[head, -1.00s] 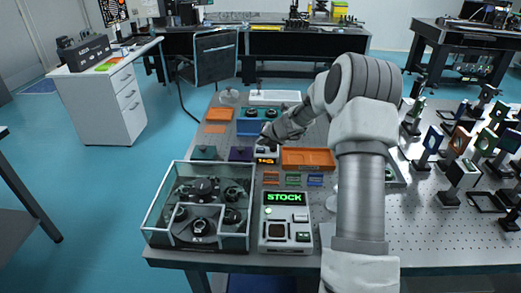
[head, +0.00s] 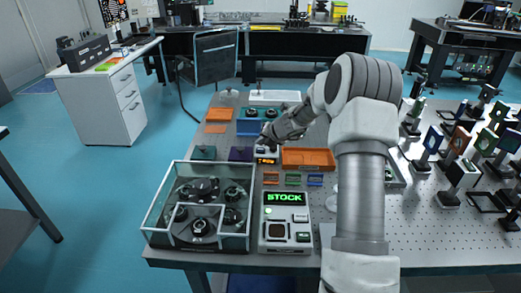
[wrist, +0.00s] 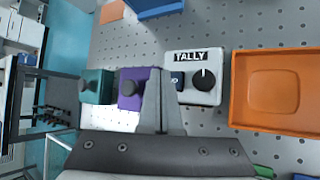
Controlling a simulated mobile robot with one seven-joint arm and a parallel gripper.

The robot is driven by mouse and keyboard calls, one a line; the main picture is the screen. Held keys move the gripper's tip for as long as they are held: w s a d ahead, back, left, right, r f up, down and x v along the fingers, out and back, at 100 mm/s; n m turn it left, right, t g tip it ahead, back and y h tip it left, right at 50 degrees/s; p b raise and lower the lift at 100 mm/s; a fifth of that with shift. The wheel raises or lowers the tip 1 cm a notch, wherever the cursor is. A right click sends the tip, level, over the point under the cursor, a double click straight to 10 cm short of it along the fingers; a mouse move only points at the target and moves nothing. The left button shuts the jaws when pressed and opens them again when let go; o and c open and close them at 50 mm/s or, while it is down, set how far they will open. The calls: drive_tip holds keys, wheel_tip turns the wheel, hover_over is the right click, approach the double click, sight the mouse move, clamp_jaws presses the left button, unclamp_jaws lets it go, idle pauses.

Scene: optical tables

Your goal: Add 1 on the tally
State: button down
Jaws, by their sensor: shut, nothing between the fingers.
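My gripper (head: 266,142) is shut and empty at the tally's far side. In the wrist view my gripper (wrist: 160,76) points at the tally's left edge, beside the blue part. Contact cannot be told.
A purple box (wrist: 130,89) and a teal box (wrist: 95,86) with knobs stand left of the tally. An orange tray (head: 307,159) lies to its right, a blue bin (head: 248,127) behind. The STOCK device (head: 286,236) and a glass-walled case (head: 160,205) are nearer.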

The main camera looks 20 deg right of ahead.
sight(262, 151)
drive_tip(key=shift+f, duration=0.1)
drive_tip(key=shift+f, duration=0.4)
drive_tip(key=shift+f+b, duration=0.4)
drive_tip(key=shift+b, duration=0.15)
idle(0.5)
idle(0.4)
drive_tip(key=shift+r+p, duration=0.85)
drive_tip(key=shift+p, duration=0.1)
wheel_tip(262, 151, up, 5)
drive_tip(key=p, duration=0.5)
drive_tip(key=shift+r, duration=0.1)
